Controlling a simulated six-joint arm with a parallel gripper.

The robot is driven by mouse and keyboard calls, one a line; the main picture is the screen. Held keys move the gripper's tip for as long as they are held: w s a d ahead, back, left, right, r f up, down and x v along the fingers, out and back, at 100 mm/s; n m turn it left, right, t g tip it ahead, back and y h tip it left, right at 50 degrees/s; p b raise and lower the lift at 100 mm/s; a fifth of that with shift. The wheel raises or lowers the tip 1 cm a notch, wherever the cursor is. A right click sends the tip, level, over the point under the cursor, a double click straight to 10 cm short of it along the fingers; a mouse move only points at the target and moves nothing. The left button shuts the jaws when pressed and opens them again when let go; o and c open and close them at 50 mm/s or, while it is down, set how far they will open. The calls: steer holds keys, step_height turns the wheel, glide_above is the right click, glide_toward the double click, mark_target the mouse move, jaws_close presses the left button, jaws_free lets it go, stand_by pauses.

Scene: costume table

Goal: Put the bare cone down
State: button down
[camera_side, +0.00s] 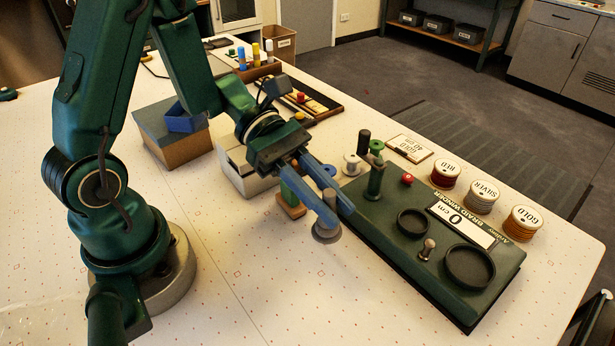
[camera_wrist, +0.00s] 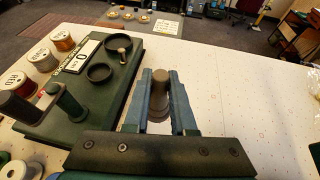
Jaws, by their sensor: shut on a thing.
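My gripper (camera_side: 338,212) is shut on the bare cone (camera_side: 326,235), a grey-brown cone with a wider round base and no thread on it. It is held upright, or nearly so, just left of the dark green winder board (camera_side: 405,262). Its base is low over the white table (camera_side: 270,285); I cannot tell whether it touches. In the wrist view the cone (camera_wrist: 173,103) stands between the blue fingers, which hide part of it.
The winder board carries a green post (camera_side: 375,180), two black rings, a small knob (camera_side: 427,248) and a display reading 0 cm. Red, silver and gold spools (camera_side: 522,222) stand along its far side. A wooden-based green piece (camera_side: 291,205) is close left. The front table is clear.

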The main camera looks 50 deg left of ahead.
steer(key=shift+f, duration=3.3)
steer(key=shift+f, duration=0.1)
steer(key=c, duration=0.7)
jaws_free()
steer(key=shift+c, duration=0.2)
